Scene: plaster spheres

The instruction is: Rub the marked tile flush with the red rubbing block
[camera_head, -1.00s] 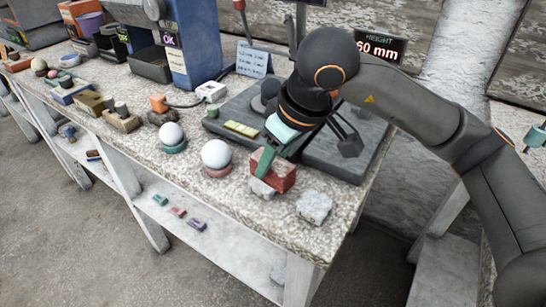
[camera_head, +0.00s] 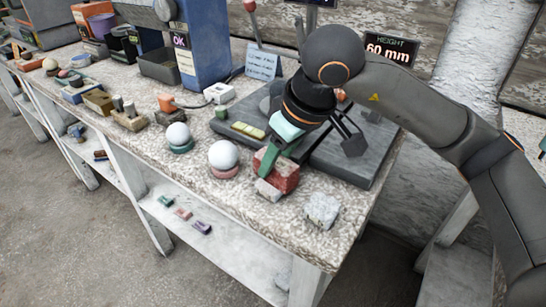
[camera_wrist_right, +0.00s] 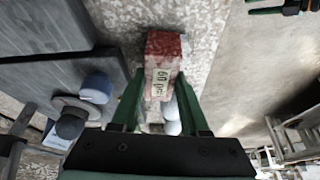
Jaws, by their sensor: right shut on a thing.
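The red rubbing block (camera_head: 284,178) is at the front of the speckled worktop. In the right wrist view the red block (camera_wrist_right: 163,50) shows a pale label reading something like "60 grit". My right gripper (camera_head: 267,164), with green fingers, is shut on the red block from above. A small pale grey piece (camera_head: 268,190) sits right against the block's front lower side, and a second rough pale grey piece (camera_head: 321,210) stands apart to its right. I cannot make out a mark on either, so I cannot tell which is the marked tile. My left gripper is not in view.
White spheres on a pink ring (camera_head: 223,155) and a green ring (camera_head: 178,136) stand left of the block. Behind is a dark slab (camera_head: 352,168) with a pale yellow strip (camera_head: 247,130). A display (camera_head: 387,47) reads 60 mm. The worktop's front edge is close.

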